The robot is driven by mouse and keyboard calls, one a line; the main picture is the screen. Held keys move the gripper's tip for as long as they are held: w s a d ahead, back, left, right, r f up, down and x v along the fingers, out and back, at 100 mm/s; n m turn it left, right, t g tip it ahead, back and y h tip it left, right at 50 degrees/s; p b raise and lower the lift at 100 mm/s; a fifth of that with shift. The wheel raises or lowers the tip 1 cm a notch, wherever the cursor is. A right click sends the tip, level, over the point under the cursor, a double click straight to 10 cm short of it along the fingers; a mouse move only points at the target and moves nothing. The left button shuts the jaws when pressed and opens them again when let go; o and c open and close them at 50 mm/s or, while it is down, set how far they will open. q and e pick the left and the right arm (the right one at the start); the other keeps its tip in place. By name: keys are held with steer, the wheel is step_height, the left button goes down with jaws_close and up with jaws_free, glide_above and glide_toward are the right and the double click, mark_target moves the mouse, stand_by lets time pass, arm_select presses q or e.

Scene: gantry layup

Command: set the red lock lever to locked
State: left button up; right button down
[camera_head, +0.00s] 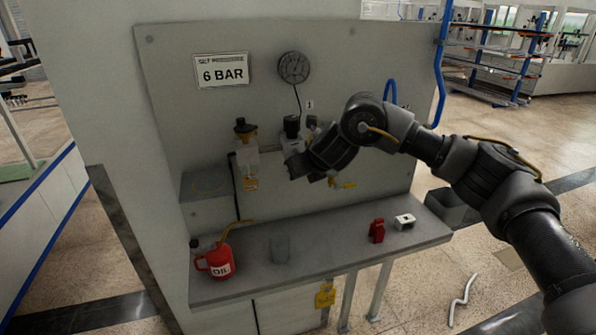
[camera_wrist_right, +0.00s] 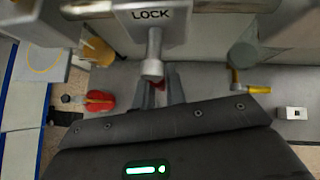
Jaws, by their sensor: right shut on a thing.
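The lock unit, marked LOCK (camera_wrist_right: 150,15), is on the grey panel in front of my right gripper, with a grey stem below the label. A small red part, the red lock lever (camera_wrist_right: 159,84), shows between the fingers in the right wrist view; most of it is hidden. My right gripper (camera_wrist_right: 162,93) is shut on it. In the head view my right gripper (camera_head: 291,168) is at the panel, below the middle valve unit (camera_head: 292,128), and its hand covers the lever. Which way the lever points cannot be told. My left gripper is not in view.
A shelf (camera_head: 320,262) below holds a red oil can (camera_head: 218,262), a grey cup (camera_head: 279,249), a red clamp-like piece (camera_head: 377,231) and a white block (camera_head: 404,222). A filter unit (camera_head: 246,160) stands left of the gripper. A yellow-handled valve (camera_wrist_right: 255,89) is to its right.

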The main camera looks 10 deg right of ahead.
stand_by(0.4)
steer(key=c, duration=1.4)
jaws_free()
steer(key=shift+c, duration=0.2)
steer(key=b+v, duration=0.2)
steer(key=v, duration=0.8)
steer(key=shift+s+r+b, duration=0.2)
steer(key=shift+s+b, duration=0.1)
steer(key=shift+b, duration=0.05)
steer(key=shift+d, duration=0.1)
